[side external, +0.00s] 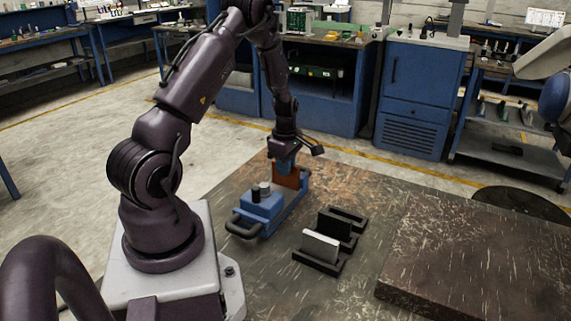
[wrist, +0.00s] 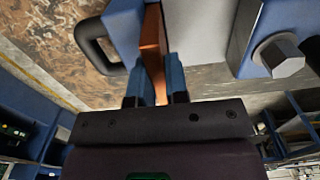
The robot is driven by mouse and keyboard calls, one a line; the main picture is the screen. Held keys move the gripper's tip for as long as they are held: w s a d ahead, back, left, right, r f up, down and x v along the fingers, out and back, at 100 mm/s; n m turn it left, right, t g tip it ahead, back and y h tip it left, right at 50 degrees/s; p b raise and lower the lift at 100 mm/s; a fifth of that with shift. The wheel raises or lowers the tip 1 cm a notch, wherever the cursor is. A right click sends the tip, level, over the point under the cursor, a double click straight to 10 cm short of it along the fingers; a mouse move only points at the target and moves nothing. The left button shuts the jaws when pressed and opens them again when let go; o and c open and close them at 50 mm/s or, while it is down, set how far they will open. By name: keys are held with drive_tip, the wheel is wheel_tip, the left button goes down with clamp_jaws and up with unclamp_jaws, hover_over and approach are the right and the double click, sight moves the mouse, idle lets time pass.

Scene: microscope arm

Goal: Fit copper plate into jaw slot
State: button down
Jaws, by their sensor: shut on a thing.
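My gripper (side external: 287,163) is shut on the copper plate (side external: 291,178), which stands upright at the far end of the blue vise (side external: 262,204). In the wrist view the two blue fingers (wrist: 156,84) pinch the plate (wrist: 152,45) from both sides, edge-on to the camera. The plate runs close alongside a blue vise block (wrist: 123,25) that has a black handle. To its right are a grey surface and another blue part with a hex head (wrist: 283,56). The plate's lower edge is hidden, so I cannot tell whether it is in the jaw slot.
A black rack (side external: 318,262) to the right of the vise holds a silver plate (side external: 320,246) and a dark plate (side external: 335,225). A thick worn slab (side external: 480,255) lies at the right of the table. The table between the rack and the vise is clear.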

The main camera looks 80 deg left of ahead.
drive_tip(key=shift+f, duration=0.35)
drive_tip(key=c, duration=1.1)
unclamp_jaws()
drive_tip(key=shift+f, duration=0.1)
drive_tip(key=shift+o, duration=0.2)
wheel_tip(320, 180, up, 13)
drive_tip(key=s+d+r+m+t, duration=0.2)
drive_tip(key=d+r+m, duration=0.3)
drive_tip(key=d+m, duration=0.4)
drive_tip(key=s+d+r+m+t, duration=0.1)
drive_tip(key=s+d+r+m, duration=0.3)
drive_tip(key=d+m, duration=0.5)
drive_tip(key=s+d+r+m+t, duration=0.2)
drive_tip(key=d+r+m, duration=0.5)
drive_tip(key=d, duration=0.5)
drive_tip(key=shift+s+m+t, duration=0.3)
drive_tip(key=shift+s+m, duration=0.1)
drive_tip(key=shift+m, duration=0.6)
